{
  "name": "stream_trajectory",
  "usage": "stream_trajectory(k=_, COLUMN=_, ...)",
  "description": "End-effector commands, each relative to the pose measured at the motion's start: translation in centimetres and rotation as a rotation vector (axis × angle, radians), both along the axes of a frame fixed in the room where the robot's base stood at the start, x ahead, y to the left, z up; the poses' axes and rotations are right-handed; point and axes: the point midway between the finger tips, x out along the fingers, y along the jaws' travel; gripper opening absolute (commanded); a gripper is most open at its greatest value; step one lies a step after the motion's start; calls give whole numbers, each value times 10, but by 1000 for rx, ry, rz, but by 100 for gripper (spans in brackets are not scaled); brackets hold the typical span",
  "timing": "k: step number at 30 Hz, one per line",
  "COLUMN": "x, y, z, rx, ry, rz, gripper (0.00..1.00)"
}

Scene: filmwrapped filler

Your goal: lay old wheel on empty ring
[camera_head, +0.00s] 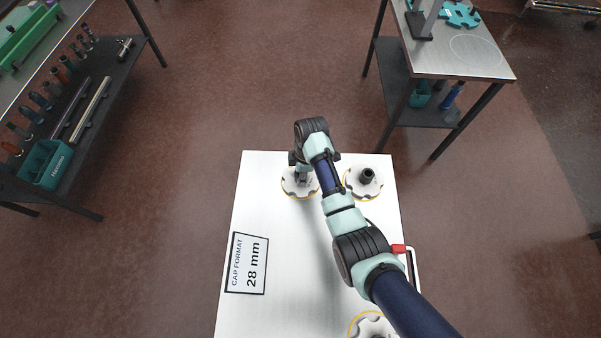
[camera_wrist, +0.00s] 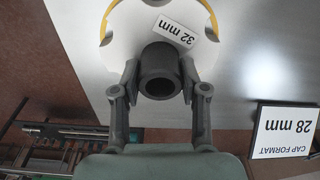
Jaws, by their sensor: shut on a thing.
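A white notched wheel (camera_head: 289,188) with a yellow edge is at the table's far left. In the wrist view the wheel (camera_wrist: 128,38) has a "32 mm" label and a dark hollow hub (camera_wrist: 158,58). My gripper (camera_head: 301,179) is over it, its two fingers (camera_wrist: 159,82) shut on the hub from both sides. I cannot tell whether the wheel touches the table. A second wheel (camera_head: 353,186) with a dark hub lies to its right. A third wheel (camera_head: 366,327) with a yellow edge is at the near right, partly cut off.
The white table (camera_head: 275,235) is bare in the middle left. A "CAP FORMAT 28 mm" sign (camera_head: 247,263) stands at its left edge. A red-ended handle (camera_head: 399,249) is at the right edge. A tool bench (camera_head: 62,120) and another table (camera_head: 460,60) stand apart.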

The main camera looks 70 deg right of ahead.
Motion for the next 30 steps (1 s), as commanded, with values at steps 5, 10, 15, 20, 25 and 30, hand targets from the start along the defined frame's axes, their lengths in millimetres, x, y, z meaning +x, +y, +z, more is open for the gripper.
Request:
stream_trajectory(k=5, x=0, y=0, z=-1, rx=0, ry=0, rz=0, gripper=68)
stream_trajectory(k=10, x=0, y=0, z=0, rx=0, ry=0, rz=0, gripper=68)
stream_trajectory(k=15, x=0, y=0, z=4, rx=0, ry=0, rz=0, gripper=68)
stream_trajectory(k=20, x=-2, y=-2, z=32, rx=-3, ry=-3, rz=0, gripper=68)
stream_trajectory(k=25, x=-7, y=-5, z=76, rx=-3, ry=-3, rz=-1, gripper=68)
stream_trajectory(k=30, x=-11, y=-7, z=109, rx=-1, ry=-2, rz=0, gripper=68)
